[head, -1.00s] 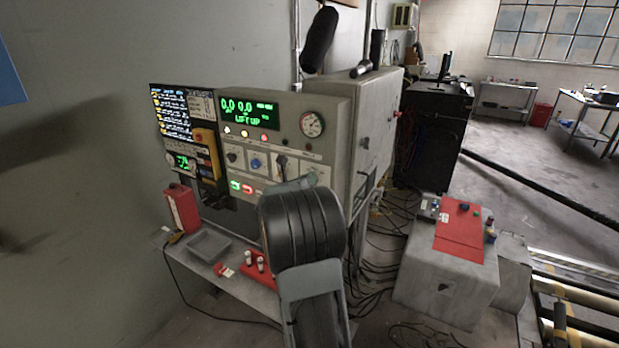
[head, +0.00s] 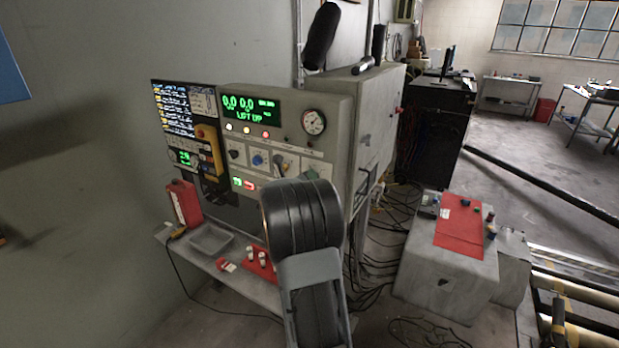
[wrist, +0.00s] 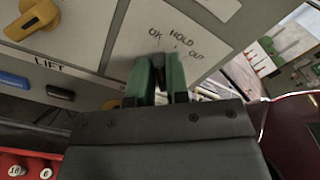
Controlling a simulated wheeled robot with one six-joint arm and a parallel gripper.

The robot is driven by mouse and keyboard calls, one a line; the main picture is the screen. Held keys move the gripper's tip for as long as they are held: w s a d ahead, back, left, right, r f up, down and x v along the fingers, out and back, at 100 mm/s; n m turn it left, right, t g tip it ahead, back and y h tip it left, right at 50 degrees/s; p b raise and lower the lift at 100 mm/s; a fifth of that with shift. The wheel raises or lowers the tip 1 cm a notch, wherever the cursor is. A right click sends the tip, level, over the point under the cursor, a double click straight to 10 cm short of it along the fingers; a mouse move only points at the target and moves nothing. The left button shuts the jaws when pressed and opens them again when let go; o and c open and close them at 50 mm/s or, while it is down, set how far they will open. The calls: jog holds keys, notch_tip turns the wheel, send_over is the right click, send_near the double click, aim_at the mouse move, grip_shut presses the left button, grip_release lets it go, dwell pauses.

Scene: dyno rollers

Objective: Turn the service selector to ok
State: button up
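The service selector plate (wrist: 192,29) is white with the words OK, HOLD and OUT, and fills the top middle of the wrist view. Its dark knob (wrist: 158,59) shows between the tips of my gripper's two green fingers (wrist: 158,78). The fingers stand close together, one on each side of the knob, and appear closed on it. They hide most of the knob, so its pointing direction cannot be read. In the head view my arm covers most of the selector area, at the lower right of the grey control panel (head: 284,105).
In the head view, a shelf (head: 190,252) below the panel holds a grey tray (head: 210,239) and a red can (head: 184,204). A grey cabinet (head: 375,120) stands right.

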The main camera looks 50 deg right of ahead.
jog(key=shift+o, duration=1.4)
jog(key=shift+a, duration=0.15)
jog(key=shift+o, duration=0.6)
jog(key=b+v, duration=0.3)
jog(key=v, duration=1)
jog(key=shift+a, duration=0.3)
